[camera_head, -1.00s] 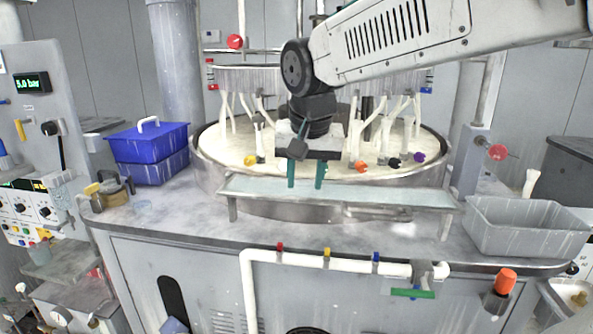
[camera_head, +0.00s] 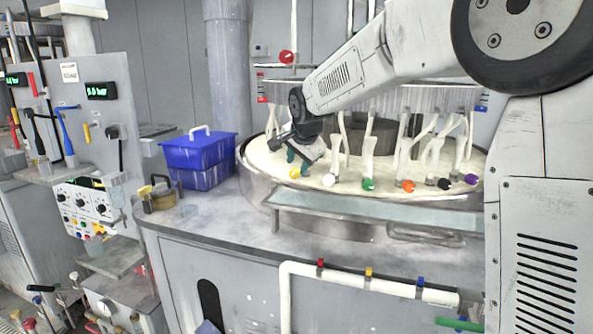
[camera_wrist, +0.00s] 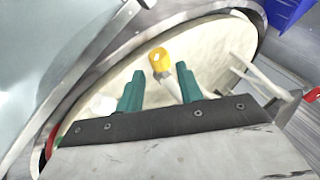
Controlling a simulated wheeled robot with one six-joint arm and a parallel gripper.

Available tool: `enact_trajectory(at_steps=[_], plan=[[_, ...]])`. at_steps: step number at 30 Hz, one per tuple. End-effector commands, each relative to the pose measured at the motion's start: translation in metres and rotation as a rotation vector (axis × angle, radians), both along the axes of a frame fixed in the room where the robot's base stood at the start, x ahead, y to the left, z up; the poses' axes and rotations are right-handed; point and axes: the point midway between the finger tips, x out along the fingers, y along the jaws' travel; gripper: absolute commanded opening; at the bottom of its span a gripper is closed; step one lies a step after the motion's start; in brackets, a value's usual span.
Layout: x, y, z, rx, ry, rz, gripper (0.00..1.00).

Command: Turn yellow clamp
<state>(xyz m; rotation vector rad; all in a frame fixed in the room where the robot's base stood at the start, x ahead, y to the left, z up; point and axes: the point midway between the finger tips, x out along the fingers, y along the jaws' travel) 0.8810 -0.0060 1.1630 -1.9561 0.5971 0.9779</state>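The yellow clamp (camera_head: 295,173) is a small yellow knob on a white stem at the left part of the round platen. In the wrist view the yellow clamp (camera_wrist: 159,60) shows just beyond the fingertips, roughly between them. My gripper (camera_head: 298,163) is over the left side of the platen, close to the yellow clamp. In the wrist view my gripper (camera_wrist: 159,78) has two green fingers spread apart with nothing held between them. Most of the clamp's stem lies below the fingers.
White, green, orange (camera_head: 407,186), black and purple knobs line the platen's front edge to the right. A light shelf (camera_head: 370,212) runs in front of the platen. A blue lidded box (camera_head: 198,160) stands to the left. An amber jug (camera_head: 160,193) sits near the counter edge.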

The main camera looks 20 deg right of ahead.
Motion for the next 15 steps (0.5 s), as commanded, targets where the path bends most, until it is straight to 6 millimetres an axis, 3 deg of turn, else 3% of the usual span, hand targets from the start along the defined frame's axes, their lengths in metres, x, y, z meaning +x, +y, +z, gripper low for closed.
enact_trajectory(at_steps=[6, 15], plan=[[0.017, -0.001, -0.025, -0.001, 0.001, 0.002, 0.36], [0.022, -0.001, -0.031, -0.002, 0.000, 0.002, 0.36]])
